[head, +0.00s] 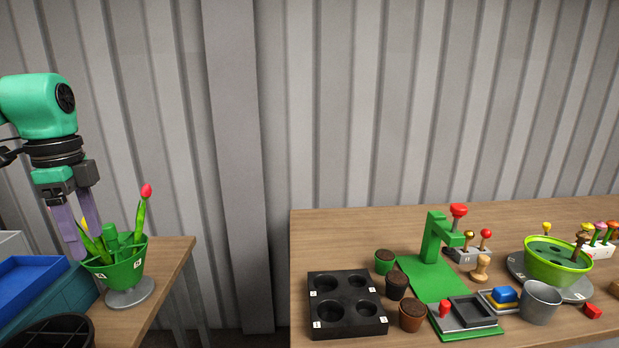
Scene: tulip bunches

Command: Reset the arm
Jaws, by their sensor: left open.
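My left gripper (82,232) comes down from the upper left with its purple fingers apart. It hangs at the left side of a green bowl (125,271) on a grey foot. One red tulip (146,191) on a green stem rises from the bowl, and something yellow shows behind the fingers. Whether the fingers touch the bowl or the stems I cannot tell. My right gripper is out of view.
A blue tray (30,284) and a black round container (48,333) lie beside the bowl. A gap separates this table from the right table, which holds a black tray (321,286), small pots, a green press (432,240), a grey bucket (541,302) and a green planter (557,271).

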